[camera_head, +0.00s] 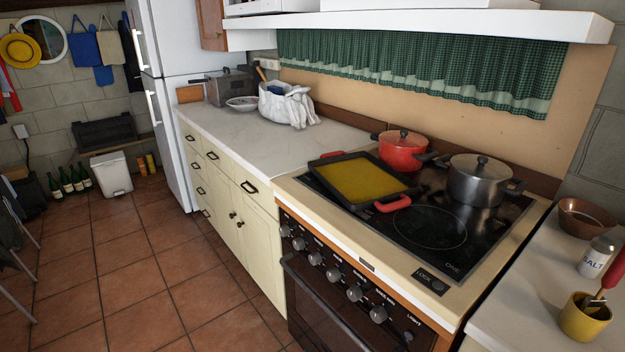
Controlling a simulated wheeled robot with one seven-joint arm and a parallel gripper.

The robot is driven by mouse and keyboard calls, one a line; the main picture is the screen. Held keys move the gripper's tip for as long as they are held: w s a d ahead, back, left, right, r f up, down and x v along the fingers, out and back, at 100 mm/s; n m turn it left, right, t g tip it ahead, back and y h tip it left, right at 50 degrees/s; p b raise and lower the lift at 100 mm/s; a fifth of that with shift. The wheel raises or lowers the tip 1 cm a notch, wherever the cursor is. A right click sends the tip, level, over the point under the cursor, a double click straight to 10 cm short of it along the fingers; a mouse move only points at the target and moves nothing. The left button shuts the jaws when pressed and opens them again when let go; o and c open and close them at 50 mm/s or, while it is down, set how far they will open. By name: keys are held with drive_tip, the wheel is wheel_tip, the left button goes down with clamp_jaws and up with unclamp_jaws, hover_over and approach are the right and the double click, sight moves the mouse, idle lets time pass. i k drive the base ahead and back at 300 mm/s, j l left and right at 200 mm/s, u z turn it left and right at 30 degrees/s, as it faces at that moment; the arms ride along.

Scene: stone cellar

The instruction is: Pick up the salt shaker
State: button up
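The salt shaker (595,258) stands upright on the white counter at the far right of the head view. It is white with a grey metal top and dark "SALT" lettering. A yellow pot (583,318) with a red-handled tool in it stands just in front of the shaker, and the red handle rises close to the shaker's right side. A brown bowl (586,219) sits behind the shaker. My gripper is not in view.
The stove (431,228) is left of the shaker's counter, bearing a red pot (403,152), a steel pot (477,182) and a yellow-filled pan (362,179). A white shelf (420,24) overhangs it. The tiled floor (150,270) at left is clear.

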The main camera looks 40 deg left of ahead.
sight(599, 251)
drive_tip(key=u, duration=1.2)
drive_tip(key=i+j, duration=0.1)
drive_tip(key=i+j+z, duration=0.1)
drive_tip(key=z, duration=0.35)
drive_tip(key=i+j+z, duration=0.2)
drive_tip(key=z, duration=0.25)
drive_tip(key=i+j+z, duration=0.15)
drive_tip(key=z, duration=0.2)
drive_tip(key=i+j+z, duration=0.35)
drive_tip(key=k+l, duration=0.05)
drive_tip(key=l, duration=0.1)
